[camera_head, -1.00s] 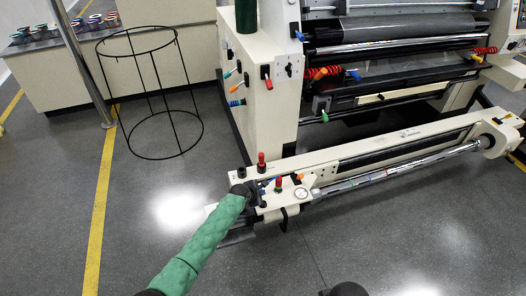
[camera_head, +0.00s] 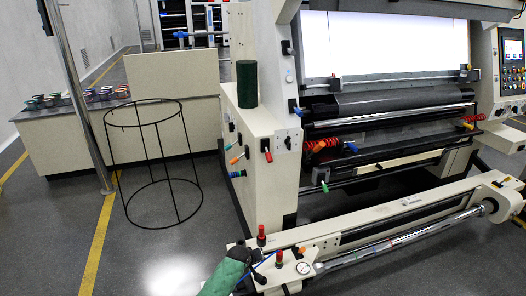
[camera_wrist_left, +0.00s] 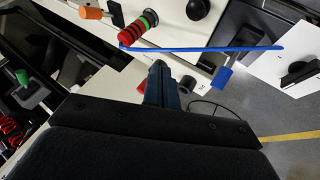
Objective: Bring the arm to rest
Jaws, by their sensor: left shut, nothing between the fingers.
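My left arm, in a green quilted sleeve, enters at the bottom of the head view. Its left gripper (camera_head: 243,256) is at the left end of the machine's low cream beam (camera_head: 395,208), beside the red-topped knobs. In the left wrist view the dark fingers (camera_wrist_left: 158,72) are together with nothing between them. They point at the cream panel, just below a thin blue strip (camera_wrist_left: 205,48) and a red-and-black knob with a green ring (camera_wrist_left: 138,28). Whether the fingertips touch the panel I cannot tell. My right gripper is not in view.
A large cream roller machine (camera_head: 265,165) with a backlit panel (camera_head: 385,45) fills the right. A round pressure gauge (camera_head: 303,268) sits on the beam. A black wire hoop stand (camera_head: 155,185) and a counter (camera_head: 175,115) stand left. Grey floor by the yellow line (camera_head: 100,245) is clear.

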